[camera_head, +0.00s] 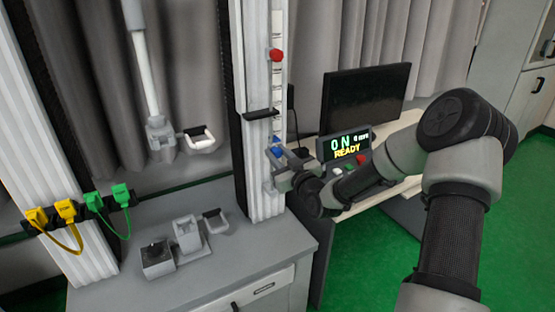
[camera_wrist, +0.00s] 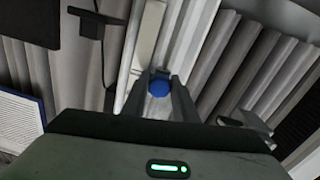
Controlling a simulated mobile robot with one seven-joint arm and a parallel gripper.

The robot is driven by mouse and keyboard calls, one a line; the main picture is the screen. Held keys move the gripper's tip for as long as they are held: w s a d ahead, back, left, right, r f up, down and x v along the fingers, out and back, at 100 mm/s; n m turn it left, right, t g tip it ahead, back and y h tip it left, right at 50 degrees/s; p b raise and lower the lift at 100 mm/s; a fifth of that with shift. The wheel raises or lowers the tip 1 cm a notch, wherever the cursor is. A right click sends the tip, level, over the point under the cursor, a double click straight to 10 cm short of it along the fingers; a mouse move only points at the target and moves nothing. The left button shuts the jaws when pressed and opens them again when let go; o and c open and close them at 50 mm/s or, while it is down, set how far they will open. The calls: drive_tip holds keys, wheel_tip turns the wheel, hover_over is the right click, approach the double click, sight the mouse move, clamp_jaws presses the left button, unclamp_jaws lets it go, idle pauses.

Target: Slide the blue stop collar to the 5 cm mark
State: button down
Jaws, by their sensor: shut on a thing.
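The blue stop collar (camera_head: 277,151) sits low on the white marked scale strip (camera_head: 277,92) on the right column of the tower. My gripper (camera_head: 274,158) reaches it from the right and is shut on it. In the wrist view the collar's round blue knob (camera_wrist: 159,88) lies between the two fingers (camera_wrist: 160,95). A red collar (camera_head: 276,55) sits higher on the same strip. The scale's numbers are too small to read, so I cannot tell which mark the blue collar is at.
A dark bracket (camera_head: 262,114) juts from the column just above the blue collar. Grey blocks (camera_head: 187,236) stand on the bench at left.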

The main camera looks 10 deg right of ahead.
sight(278, 149)
wheel_tip(278, 149, up, 5)
drive_tip(key=shift+f+p, duration=0.1)
drive_tip(key=shift+p, duration=0.2)
drive_tip(key=c, duration=1.4)
unclamp_jaws()
drive_tip(key=shift+c, duration=0.2)
drive_tip(key=v, duration=1.7)
drive_tip(key=shift+s, duration=0.25)
